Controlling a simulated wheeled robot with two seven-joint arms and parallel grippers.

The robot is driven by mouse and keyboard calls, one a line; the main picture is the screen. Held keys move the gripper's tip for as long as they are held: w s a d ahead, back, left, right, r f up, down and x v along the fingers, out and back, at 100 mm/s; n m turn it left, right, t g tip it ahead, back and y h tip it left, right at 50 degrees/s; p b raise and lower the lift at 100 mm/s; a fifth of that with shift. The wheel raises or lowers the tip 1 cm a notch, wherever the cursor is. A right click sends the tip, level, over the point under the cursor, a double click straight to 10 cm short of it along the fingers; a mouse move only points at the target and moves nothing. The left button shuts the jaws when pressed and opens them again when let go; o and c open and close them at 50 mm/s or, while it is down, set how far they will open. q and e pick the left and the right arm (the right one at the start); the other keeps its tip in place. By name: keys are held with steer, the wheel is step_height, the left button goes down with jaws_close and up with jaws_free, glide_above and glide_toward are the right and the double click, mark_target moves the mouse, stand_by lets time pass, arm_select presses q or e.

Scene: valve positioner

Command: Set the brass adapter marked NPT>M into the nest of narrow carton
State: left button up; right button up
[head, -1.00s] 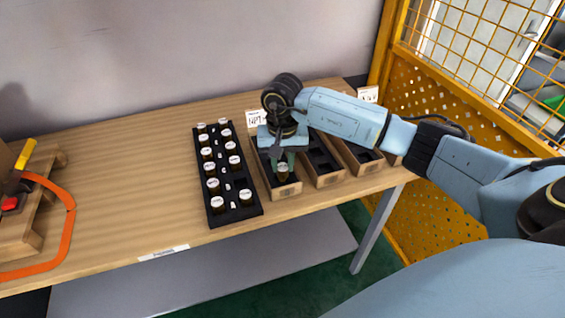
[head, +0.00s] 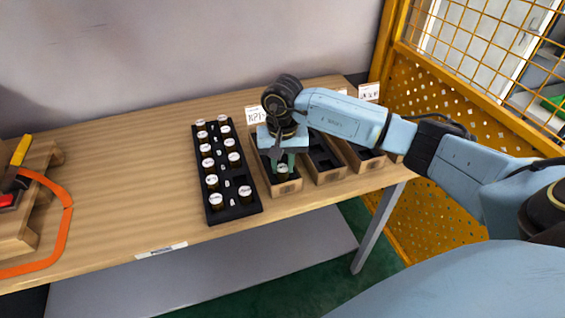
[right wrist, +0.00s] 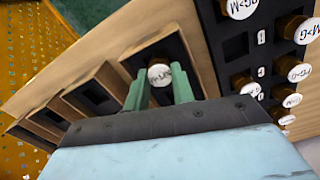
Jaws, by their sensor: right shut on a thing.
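My right gripper (head: 281,164) points down into the leftmost carton (head: 289,188), which has dark inner walls. Its green fingers are shut on a brass adapter (head: 282,169) with a round white cap. In the right wrist view the adapter (right wrist: 160,73) sits between the fingers (right wrist: 158,88), inside the carton's opening near its front end. Its cap lettering is too blurred to read fully. I cannot tell whether the adapter rests on the nest floor, as the fingers and carton walls hide its lower part. My left gripper is not in view.
A black tray (head: 228,184) with several white-capped adapters stands just left of the carton. More cartons (head: 329,177) stand close on the right, with label cards behind. A wooden stand (head: 30,225) with an orange strip is at far left. The table between is clear.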

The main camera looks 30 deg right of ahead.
steer(key=shift+f, duration=0.1)
steer(key=o, duration=1.1)
